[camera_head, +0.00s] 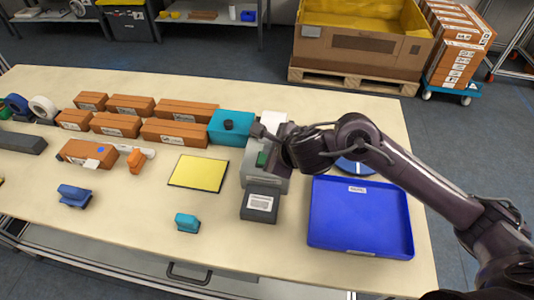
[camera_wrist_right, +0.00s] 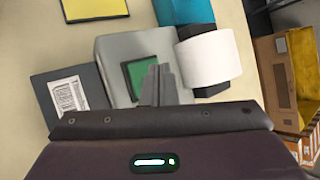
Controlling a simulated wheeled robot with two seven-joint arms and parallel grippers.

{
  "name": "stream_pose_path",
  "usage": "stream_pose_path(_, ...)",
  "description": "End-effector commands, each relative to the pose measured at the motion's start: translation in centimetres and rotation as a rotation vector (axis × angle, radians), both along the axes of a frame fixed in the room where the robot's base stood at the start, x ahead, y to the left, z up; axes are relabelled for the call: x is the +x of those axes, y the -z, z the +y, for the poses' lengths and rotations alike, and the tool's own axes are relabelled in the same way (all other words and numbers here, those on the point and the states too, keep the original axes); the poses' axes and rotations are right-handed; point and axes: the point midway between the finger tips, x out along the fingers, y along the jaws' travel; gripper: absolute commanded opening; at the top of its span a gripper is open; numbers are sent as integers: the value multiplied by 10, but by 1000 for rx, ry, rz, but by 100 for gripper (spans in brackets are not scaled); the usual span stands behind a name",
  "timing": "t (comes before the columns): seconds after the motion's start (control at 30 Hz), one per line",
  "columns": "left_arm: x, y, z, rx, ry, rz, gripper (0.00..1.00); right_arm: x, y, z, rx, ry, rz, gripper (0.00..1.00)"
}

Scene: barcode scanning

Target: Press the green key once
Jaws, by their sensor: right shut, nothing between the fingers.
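The green key (camera_wrist_right: 140,76) is a square on top of a grey box-shaped device (camera_wrist_right: 112,50), seen in the right wrist view. In the head view the key (camera_head: 262,158) is partly hidden by my right arm. My right gripper (camera_wrist_right: 158,70) is shut and empty. Its fingertips appear over the device, beside the key and overlapping its edge in the right wrist view; I cannot tell whether they touch it. My left gripper is not in view.
A white paper roll (camera_wrist_right: 208,58) stands beside the device. A dark box with a label (camera_head: 260,203) sits in front, and a blue tray (camera_head: 360,215) at right. A yellow pad (camera_head: 198,172), a teal box (camera_head: 230,127) and several brown boxes (camera_head: 180,112) lie to the left.

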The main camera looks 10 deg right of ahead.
Motion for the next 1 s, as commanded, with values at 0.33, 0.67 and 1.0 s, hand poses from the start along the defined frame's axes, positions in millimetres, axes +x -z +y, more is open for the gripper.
stream_pose_path(0.33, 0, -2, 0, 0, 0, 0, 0, 0, -2, 0, 1, 1, -1, 0)
stream_pose_path(0.67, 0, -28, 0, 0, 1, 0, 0, 1, -33, 0, 1, 0, -3, 0)
stream_pose_path(1.0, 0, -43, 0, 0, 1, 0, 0, 0, -52, 0, 1, 1, -1, 0)
